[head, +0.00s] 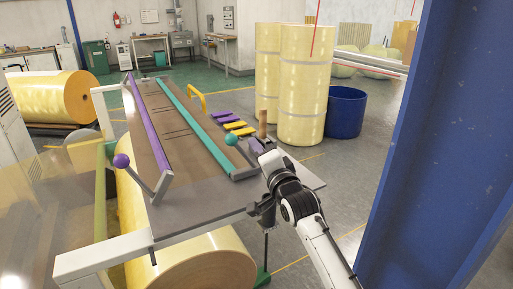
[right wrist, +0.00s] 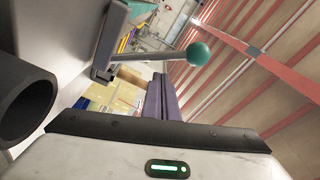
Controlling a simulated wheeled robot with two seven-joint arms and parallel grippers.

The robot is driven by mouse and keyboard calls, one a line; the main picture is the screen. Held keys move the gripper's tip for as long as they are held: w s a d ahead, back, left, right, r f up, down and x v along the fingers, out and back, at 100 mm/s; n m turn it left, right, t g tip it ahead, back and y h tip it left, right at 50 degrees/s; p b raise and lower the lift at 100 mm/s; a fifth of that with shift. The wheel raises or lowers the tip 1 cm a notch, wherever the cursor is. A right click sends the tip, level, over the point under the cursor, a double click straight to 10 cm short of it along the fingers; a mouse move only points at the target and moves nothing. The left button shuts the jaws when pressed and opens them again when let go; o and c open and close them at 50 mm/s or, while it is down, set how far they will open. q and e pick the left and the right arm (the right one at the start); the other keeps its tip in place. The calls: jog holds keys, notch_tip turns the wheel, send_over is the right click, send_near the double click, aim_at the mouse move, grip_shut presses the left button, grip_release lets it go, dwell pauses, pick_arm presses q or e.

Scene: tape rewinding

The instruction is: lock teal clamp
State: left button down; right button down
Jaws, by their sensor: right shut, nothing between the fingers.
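The teal clamp bar (head: 192,112) lies lengthwise across the slanted brown table. Its lever ends in a teal ball (head: 231,140), raised above the table at the bar's near end and tilted. My right gripper (head: 257,147) is just right of the teal ball, shut and empty, apparently apart from it. In the right wrist view the teal ball (right wrist: 199,53) sits on a grey rod running to a bracket (right wrist: 103,58), beyond the shut fingers (right wrist: 163,98). Whether the bar presses on the table cannot be told. My left gripper is not in view.
A purple clamp bar (head: 146,124) with a raised purple ball lever (head: 121,160) lies to the left. Purple and yellow strips (head: 232,124) lie on the table's right side. A blue post (head: 440,150) stands at right; yellow rolls (head: 303,85) stand behind.

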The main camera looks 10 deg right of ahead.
jog(key=w+d+r+p, duration=0.2)
jog(key=d+r+p, duration=0.1)
jog(key=f+b+v, duration=0.1)
jog(key=v, duration=0.9)
jog(key=shift+b, duration=0.3)
jog(key=shift+s, duration=0.1)
